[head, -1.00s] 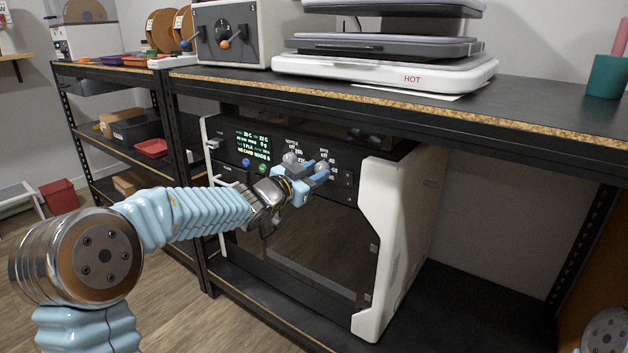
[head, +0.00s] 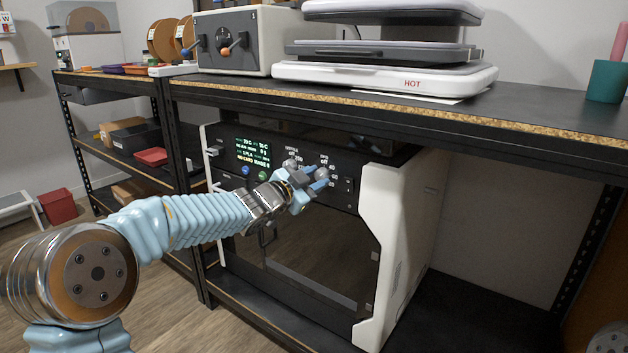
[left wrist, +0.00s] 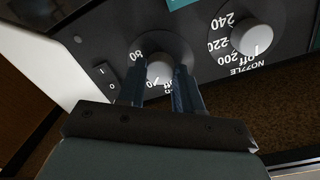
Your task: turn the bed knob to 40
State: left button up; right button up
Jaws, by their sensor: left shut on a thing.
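The bed knob (head: 322,173) is a small pale round knob on the dark front panel of the printer, the right one of two. My left gripper (head: 314,179) reaches it from the left. In the left wrist view the bed knob (left wrist: 160,69) sits between the two blue fingers of my left gripper (left wrist: 164,80), which is shut on it. Its dial shows upside down, with 80 readable and the other marks partly hidden by the fingers. The nozzle knob (head: 291,166) is just left of it and also shows in the left wrist view (left wrist: 252,38). My right gripper is out of view.
The lit display (head: 254,152) is left of the knobs, with a blue and a green button below. A rocker switch (left wrist: 103,76) is beside the bed knob. The shelf edge (head: 400,112) runs above the printer.

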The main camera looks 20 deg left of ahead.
pick_arm(q)
jog(key=o, duration=1)
jog(key=shift+o, duration=0.2)
jog(key=v, duration=1.3)
jog(key=shift+s+p, duration=0.35)
jog(key=shift+p, duration=0.05)
jog(key=shift+a, duration=0.1)
